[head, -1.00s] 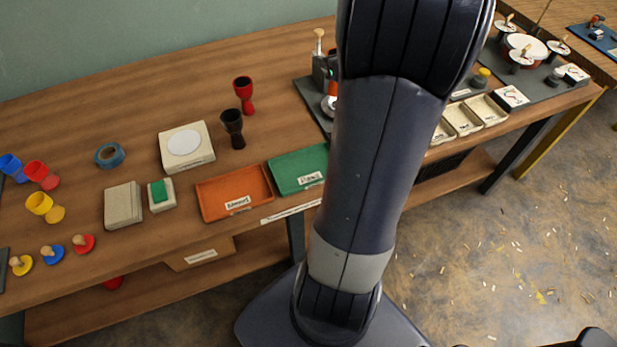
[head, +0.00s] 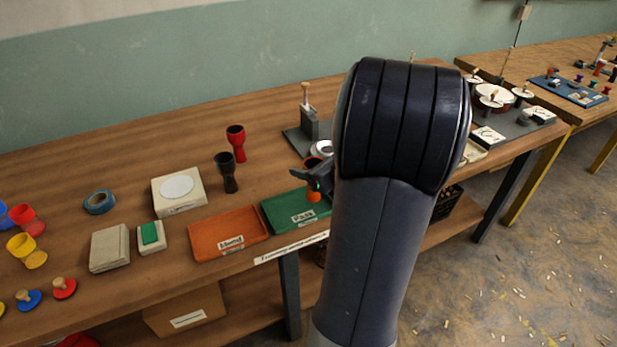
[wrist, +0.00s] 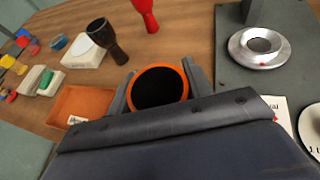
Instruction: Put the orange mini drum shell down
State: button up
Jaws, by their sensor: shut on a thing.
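The orange mini drum shell (head: 313,194) is in my gripper (head: 321,180), over the green tray (head: 275,216) with a label that seems to read "Pass". In the wrist view the shell (wrist: 158,88) shows mouth-up, with an orange rim and black inside. The grey fingers of my gripper (wrist: 158,92) are shut on its two sides. The shell's foot is hard to make out, so I cannot tell whether it touches the tray floor. My arm hides the right part of the green tray.
An orange tray (head: 228,250) adjoins on the left. A black goblet shell (head: 227,172) and a red one (head: 237,143) stand behind. A grey fixture with a metal ring (wrist: 258,46) is at the back right.

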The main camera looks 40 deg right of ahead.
jog(key=shift+f, duration=1)
jog(key=shift+f+b, duration=0.2)
jog(key=shift+b, duration=0.1)
jog(key=o, duration=1.1)
jog(key=shift+c, duration=0.2)
jog(key=shift+r, duration=0.1)
jog(key=shift+r+p, duration=0.2)
jog(key=shift+p, duration=0.1)
jog(key=p+v, duration=0.1)
jog(key=v, duration=1.1)
